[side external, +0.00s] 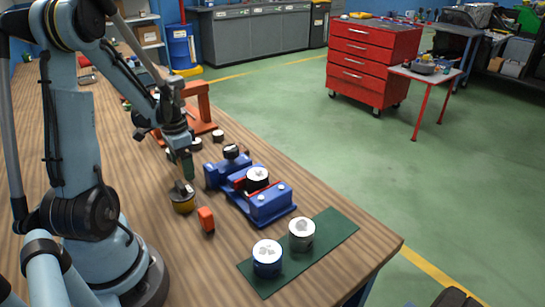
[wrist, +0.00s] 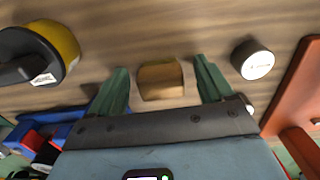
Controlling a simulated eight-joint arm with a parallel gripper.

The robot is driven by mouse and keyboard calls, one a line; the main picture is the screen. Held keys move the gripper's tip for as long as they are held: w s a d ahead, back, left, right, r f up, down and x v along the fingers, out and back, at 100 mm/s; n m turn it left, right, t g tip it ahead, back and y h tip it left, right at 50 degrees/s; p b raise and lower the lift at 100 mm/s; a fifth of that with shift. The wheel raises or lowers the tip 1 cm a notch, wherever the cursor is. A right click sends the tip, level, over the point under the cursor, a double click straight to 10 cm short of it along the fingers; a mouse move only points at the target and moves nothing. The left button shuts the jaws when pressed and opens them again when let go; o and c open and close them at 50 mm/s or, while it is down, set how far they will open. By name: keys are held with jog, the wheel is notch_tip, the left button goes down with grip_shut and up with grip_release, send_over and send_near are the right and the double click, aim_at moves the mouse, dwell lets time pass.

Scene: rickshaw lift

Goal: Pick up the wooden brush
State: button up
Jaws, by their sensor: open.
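A small light-brown wooden block, which looks like part of the wooden brush (wrist: 160,80), lies on the table in the wrist view. It shows between my gripper's two green fingers, with a gap on either side. Whether bristles are under it cannot be seen. My gripper (wrist: 160,66) is open and empty. In the side view my gripper (side external: 185,174) points down over the table, close to a yellow-and-black round object (side external: 183,205). I cannot make out the brush clearly in that view.
The yellow-and-black object (wrist: 40,52) is left of my fingers in the wrist view; a white-topped cylinder (wrist: 252,60) is right. A blue fixture (side external: 270,206), an orange piece (side external: 206,219), an orange stand (side external: 203,105) and a green mat (side external: 335,226) with two cans stand around.

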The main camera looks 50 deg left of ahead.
jog(key=shift+f, duration=0.1)
jog(key=c, duration=1.1)
jog(key=shift+o, duration=0.2)
jog(key=shift+r, duration=0.7)
notch_tip(320, 180, up, 3)
jog(key=shift+f, duration=0.2)
jog(key=w+d+r, duration=0.3)
jog(key=d+r, duration=0.4)
jog(key=d, duration=0.4)
jog(key=shift+w, duration=0.25)
jog(key=shift+d, duration=0.1)
